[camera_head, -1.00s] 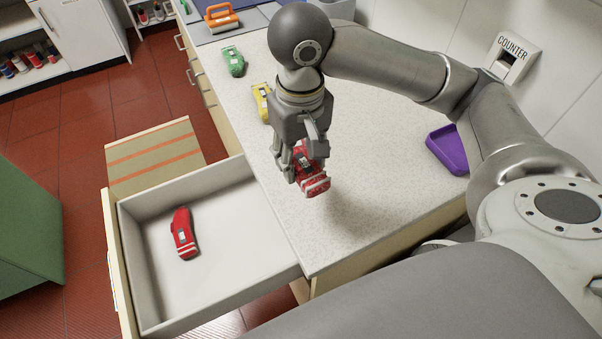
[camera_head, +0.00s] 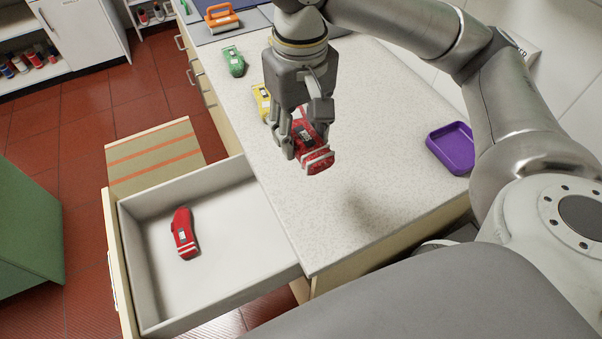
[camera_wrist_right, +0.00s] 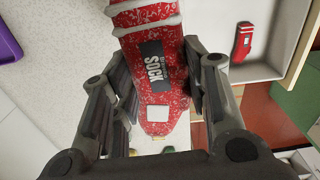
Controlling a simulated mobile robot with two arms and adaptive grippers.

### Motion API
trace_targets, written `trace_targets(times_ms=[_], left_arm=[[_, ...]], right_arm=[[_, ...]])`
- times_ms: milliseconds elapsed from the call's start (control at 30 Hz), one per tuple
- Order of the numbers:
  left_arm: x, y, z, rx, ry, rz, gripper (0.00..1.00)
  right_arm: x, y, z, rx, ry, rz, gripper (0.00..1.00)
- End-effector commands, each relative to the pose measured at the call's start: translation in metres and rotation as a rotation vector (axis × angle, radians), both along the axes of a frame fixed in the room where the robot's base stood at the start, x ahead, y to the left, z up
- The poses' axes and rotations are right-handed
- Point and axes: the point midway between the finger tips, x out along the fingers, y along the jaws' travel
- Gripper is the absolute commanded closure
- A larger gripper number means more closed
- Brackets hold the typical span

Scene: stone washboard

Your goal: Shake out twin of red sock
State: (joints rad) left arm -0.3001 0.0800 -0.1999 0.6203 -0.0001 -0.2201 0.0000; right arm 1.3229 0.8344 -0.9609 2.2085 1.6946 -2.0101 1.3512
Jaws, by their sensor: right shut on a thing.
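My right gripper (camera_head: 300,140) is shut on a red speckled sock (camera_head: 319,158) with pale bands at one end, held above the counter. In the right wrist view the held sock (camera_wrist_right: 155,70) shows a dark label reading "SOCK" and a white square, between the two fingers. A second red sock (camera_head: 184,234), plain red with white stripes, lies in the open drawer (camera_head: 215,192); it also shows in the right wrist view (camera_wrist_right: 244,40). My left gripper is not in view.
On the counter (camera_head: 375,215) lie a green sock (camera_head: 233,61) and a partly hidden yellow sock (camera_head: 262,100). A purple tray (camera_head: 452,148) is at the right, and an orange-handled tool (camera_head: 221,17) at the back. The counter's front part is clear.

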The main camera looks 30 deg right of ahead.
Motion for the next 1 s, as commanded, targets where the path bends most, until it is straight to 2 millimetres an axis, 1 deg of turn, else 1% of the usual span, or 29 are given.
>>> trace_targets(times_ms=[33,267,367,400,1000], left_arm=[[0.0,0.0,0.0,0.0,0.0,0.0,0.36],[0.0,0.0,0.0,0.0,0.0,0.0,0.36],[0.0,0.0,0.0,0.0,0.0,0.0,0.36],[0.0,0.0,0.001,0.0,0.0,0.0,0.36],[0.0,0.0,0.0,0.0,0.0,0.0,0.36]], right_arm=[[-0.001,0.0,-0.015,0.001,0.008,0.002,0.8],[-0.002,0.0,-0.076,0.001,0.009,-0.001,0.8],[-0.002,-0.001,-0.111,-0.003,0.009,-0.002,0.8],[-0.001,-0.001,-0.118,-0.002,0.004,-0.001,0.8],[0.001,0.0,-0.116,0.0,-0.003,0.0,0.8]])
